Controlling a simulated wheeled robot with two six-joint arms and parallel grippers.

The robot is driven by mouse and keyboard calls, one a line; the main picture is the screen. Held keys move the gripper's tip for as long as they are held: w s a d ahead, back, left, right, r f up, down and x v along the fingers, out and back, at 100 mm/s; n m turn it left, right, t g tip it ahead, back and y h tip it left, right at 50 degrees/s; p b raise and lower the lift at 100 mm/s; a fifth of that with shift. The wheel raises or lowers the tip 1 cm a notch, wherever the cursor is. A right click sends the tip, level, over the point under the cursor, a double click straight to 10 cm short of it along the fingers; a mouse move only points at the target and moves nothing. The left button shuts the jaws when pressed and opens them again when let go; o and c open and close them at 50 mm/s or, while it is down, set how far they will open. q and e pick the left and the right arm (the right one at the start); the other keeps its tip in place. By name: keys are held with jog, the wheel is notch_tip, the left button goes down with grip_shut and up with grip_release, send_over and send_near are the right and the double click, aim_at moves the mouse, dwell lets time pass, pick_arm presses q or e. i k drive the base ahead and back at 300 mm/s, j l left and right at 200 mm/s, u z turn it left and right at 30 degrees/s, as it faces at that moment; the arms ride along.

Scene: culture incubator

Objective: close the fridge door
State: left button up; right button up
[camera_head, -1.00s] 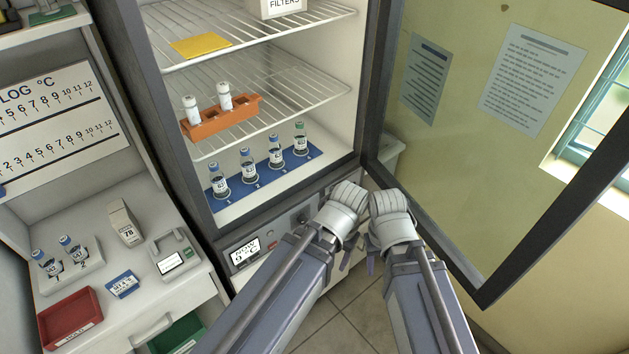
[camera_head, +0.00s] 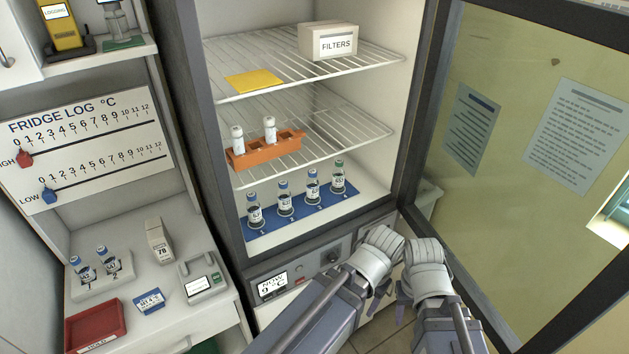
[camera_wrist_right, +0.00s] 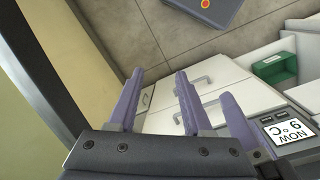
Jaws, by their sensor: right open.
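The fridge (camera_head: 300,246) stands in the middle of the head view with its inside exposed. Its dark-framed glass door (camera_head: 500,225) stands wide open on the right, hinged along the fridge's right edge. My right gripper (camera_head: 402,308) points down in front of the fridge's lower right corner, near the door's hinge side. It is open and empty. My left gripper (camera_head: 378,300) is close beside it on the left; its jaws are mostly hidden by the wrist. In the right wrist view, the right gripper's fingers (camera_wrist_right: 160,75) stand apart, with a dark door edge (camera_wrist_right: 55,70) at left.
Inside the fridge are an orange rack (camera_head: 262,152), several vials on a blue mat (camera_head: 262,222), a yellow card (camera_head: 254,80) and a filters box (camera_head: 328,44). A bench (camera_head: 180,318) with a red tray (camera_head: 95,325) stands at left. Floor shows below the right gripper.

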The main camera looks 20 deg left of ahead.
aim_at(473, 117)
jog(key=k+l, duration=0.1)
jog(key=l, duration=0.3)
jog(key=k+l, duration=0.15)
jog(key=l, duration=0.25)
jog(key=k+l+z, duration=0.1)
jog(key=l, duration=0.25)
jog(key=k+l, duration=0.1)
jog(key=l, duration=0.3)
